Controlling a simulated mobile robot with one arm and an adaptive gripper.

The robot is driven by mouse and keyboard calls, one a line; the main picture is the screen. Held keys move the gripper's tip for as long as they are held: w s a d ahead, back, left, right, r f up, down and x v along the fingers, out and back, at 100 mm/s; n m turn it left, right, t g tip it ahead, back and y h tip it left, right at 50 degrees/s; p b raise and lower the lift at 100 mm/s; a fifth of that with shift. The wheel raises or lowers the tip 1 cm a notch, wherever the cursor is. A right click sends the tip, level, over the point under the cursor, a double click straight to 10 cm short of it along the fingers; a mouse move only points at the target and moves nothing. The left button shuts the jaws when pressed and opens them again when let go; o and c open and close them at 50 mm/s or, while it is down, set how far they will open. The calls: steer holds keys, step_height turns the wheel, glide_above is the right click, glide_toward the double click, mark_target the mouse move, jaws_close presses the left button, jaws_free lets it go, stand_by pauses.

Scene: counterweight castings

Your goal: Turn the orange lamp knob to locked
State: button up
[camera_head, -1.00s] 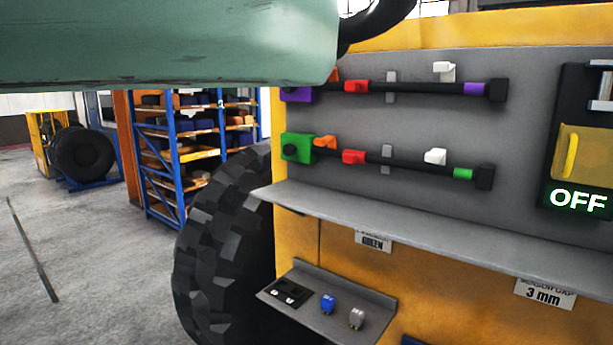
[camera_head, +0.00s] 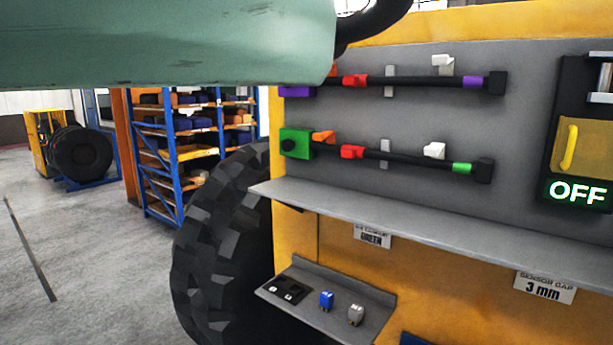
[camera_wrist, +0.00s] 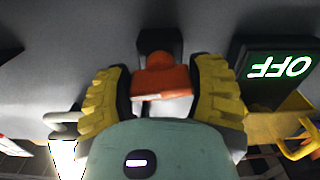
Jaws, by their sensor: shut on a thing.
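In the wrist view, an orange knob (camera_wrist: 160,78) stands out from a dark mount on the grey panel (camera_wrist: 90,40). My gripper (camera_wrist: 163,85) has its two yellow ribbed fingers on either side of it and is shut on it. The teal housing of my wrist covers what lies below the knob. In the head view, small orange pieces show on the upper rod (camera_head: 331,74) and the lower rod (camera_head: 323,136); I cannot tell whether either is the held knob. My gripper is not visible in the head view.
A dark box with a lit OFF sign (camera_head: 578,193) and a yellow handle (camera_head: 569,147) is at the right. A grey ledge (camera_head: 420,225) runs below the rods. A small shelf (camera_head: 345,322) holds blue and grey blocks. A large tyre (camera_head: 225,240) is to its left.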

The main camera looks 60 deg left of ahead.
steer(key=shift+m+b, duration=0.7)
steer(key=shift+b, duration=0.25)
steer(key=o, duration=1.2)
steer(key=shift+v, duration=3.2)
steer(key=shift+s+d, duration=0.15)
steer(key=shift+s, duration=0.4)
